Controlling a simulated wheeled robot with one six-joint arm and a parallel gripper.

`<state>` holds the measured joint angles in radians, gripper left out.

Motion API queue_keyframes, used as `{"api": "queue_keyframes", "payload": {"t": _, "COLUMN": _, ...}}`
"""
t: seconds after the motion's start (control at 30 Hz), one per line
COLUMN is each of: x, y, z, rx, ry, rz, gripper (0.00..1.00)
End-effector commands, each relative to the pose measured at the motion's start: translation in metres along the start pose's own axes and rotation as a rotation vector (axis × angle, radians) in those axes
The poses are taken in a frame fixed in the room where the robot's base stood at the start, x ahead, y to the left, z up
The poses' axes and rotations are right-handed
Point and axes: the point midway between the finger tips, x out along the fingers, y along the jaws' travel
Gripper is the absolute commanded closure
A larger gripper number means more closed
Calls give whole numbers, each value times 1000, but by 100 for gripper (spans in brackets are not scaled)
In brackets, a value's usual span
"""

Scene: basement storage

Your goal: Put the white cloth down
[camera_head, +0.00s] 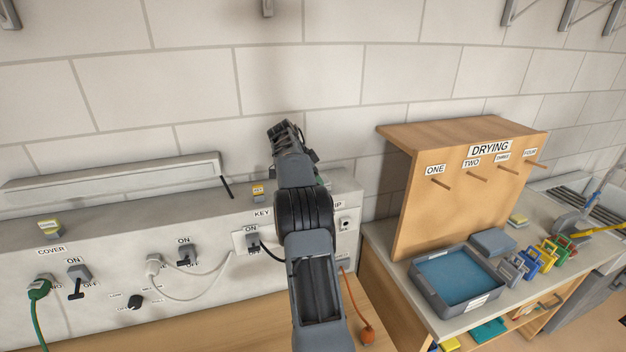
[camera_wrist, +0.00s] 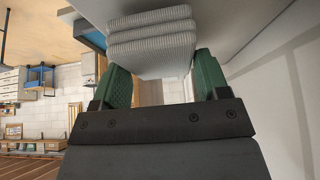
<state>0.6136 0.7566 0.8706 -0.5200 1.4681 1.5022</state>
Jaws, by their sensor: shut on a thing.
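The white cloth (camera_wrist: 152,38) is a folded, ribbed stack of layers at the top middle of the wrist view. My gripper (camera_wrist: 161,72) has its green fingers on either side of the cloth and is shut on it. In the head view my arm covers most of the gripper, and the cloth is hidden there. A pale surface lies close beside and behind the cloth in the wrist view. I cannot tell whether the cloth touches it.
A grey panel (camera_head: 108,210) with switches, plugs and cables runs along the wall. To the right, a wooden drying rack (camera_head: 425,215) with labelled pegs stands on a bench, by a blue-bottomed tray (camera_head: 431,296) and coloured clips (camera_head: 545,255).

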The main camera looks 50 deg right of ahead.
Motion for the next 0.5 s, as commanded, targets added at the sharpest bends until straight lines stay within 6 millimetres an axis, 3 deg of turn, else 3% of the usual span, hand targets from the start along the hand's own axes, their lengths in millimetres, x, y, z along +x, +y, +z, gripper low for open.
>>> {"api": "queue_keyframes", "payload": {"t": 0.37, "x": 12, "y": 0, "z": 8, "rx": -2, "ry": -1, "rz": 4, "gripper": 50}}
{"api": "queue_keyframes", "payload": {"t": 0.4, "x": 13, "y": 1, "z": 8, "rx": -2, "ry": -2, "rz": 5, "gripper": 29}}
{"api": "queue_keyframes", "payload": {"t": 0.5, "x": 13, "y": 1, "z": 8, "rx": -1, "ry": -1, "rz": 4, "gripper": 19}}
